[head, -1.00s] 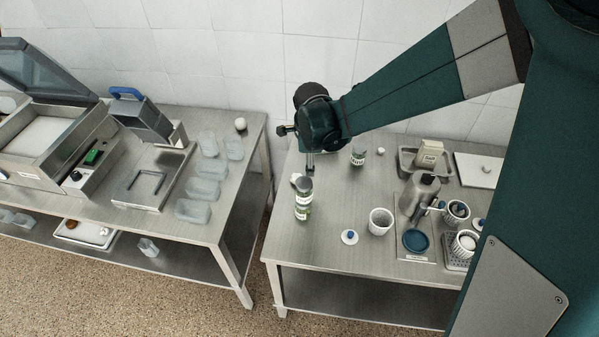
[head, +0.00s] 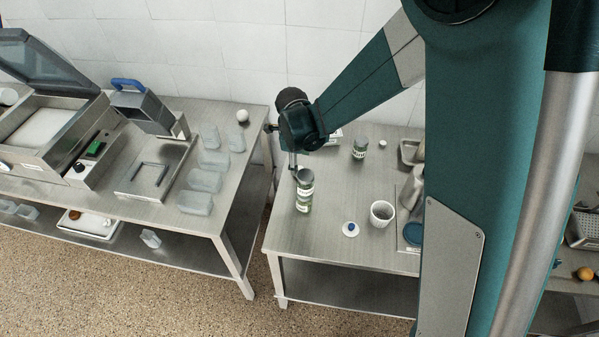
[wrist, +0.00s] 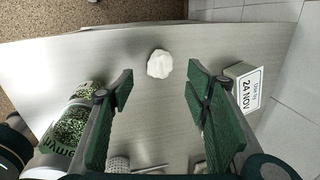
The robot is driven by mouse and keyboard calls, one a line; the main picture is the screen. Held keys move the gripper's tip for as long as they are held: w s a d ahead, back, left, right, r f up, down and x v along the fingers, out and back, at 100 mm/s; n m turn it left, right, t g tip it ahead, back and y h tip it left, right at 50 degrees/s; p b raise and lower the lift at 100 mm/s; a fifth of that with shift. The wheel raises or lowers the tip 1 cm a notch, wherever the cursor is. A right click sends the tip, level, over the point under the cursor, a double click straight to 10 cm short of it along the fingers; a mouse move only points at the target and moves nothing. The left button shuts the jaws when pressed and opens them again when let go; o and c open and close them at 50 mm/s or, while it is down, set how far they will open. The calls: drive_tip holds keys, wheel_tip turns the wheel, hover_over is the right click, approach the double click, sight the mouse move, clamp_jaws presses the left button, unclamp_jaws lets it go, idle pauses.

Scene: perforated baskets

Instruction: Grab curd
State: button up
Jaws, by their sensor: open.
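The curd appears to be a white, lumpy piece (wrist: 160,64) on the steel table. In the wrist view it sits near the top centre, just beyond and between my fingertips. My gripper (wrist: 160,83) is open, with green-padded fingers apart and nothing between them. In the head view my gripper (head: 293,166) hangs low over the table's left part, beside a jar, and the curd is mostly hidden there.
A jar of green herbs (wrist: 70,128) stands close to my left finger. A date card reading 24 NOV (wrist: 249,89) is beside my right finger.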

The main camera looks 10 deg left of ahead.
drive_tip(key=shift+w+f, duration=0.2)
drive_tip(key=shift+f, duration=1)
drive_tip(key=shift+f, duration=0.15)
drive_tip(key=shift+w+d+f, duration=0.1)
drive_tip(key=shift+w+f, duration=0.1)
drive_tip(key=shift+f, duration=0.6)
drive_tip(key=shift+w+f, duration=0.15)
drive_tip(key=shift+f, duration=0.65)
drive_tip(key=shift+w+d+f, duration=0.1)
drive_tip(key=shift+w+f, duration=0.1)
drive_tip(key=shift+f, duration=0.6)
drive_tip(key=c, duration=1)
